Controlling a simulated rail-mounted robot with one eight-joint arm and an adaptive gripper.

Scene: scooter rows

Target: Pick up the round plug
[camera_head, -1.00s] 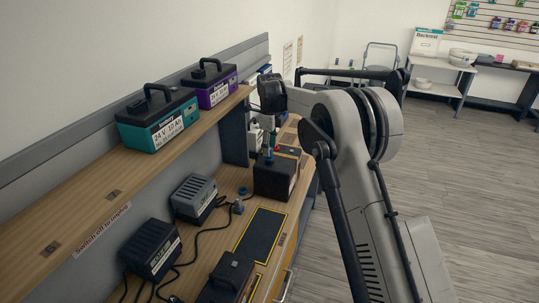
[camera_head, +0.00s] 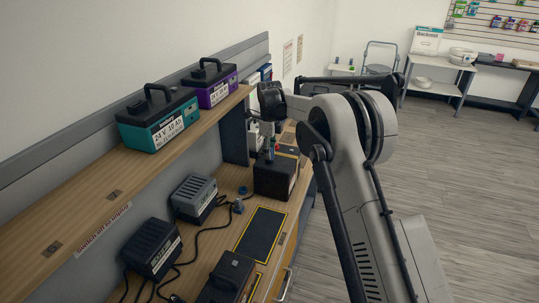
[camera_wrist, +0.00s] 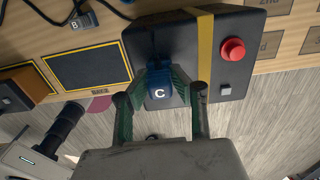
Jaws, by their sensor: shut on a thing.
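A blue plug marked C (camera_wrist: 158,92) sits between the green-tipped fingers of my gripper (camera_wrist: 160,82) in the wrist view. The fingers are shut on it from both sides. It is over or in the near end of a black box (camera_wrist: 210,65) with a yellow band and a red button; I cannot tell whether it is seated or clear of it. In the head view my gripper (camera_head: 269,150) points down at the black box (camera_head: 273,181), and the plug is too small to make out there.
A grey plug marked B (camera_wrist: 84,20) lies on the bench beside a yellow-edged dark mat (camera_wrist: 88,64). In the head view, two chargers (camera_head: 150,248) with cables stand left. Teal (camera_head: 157,122) and purple (camera_head: 210,84) battery packs stand on the raised shelf.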

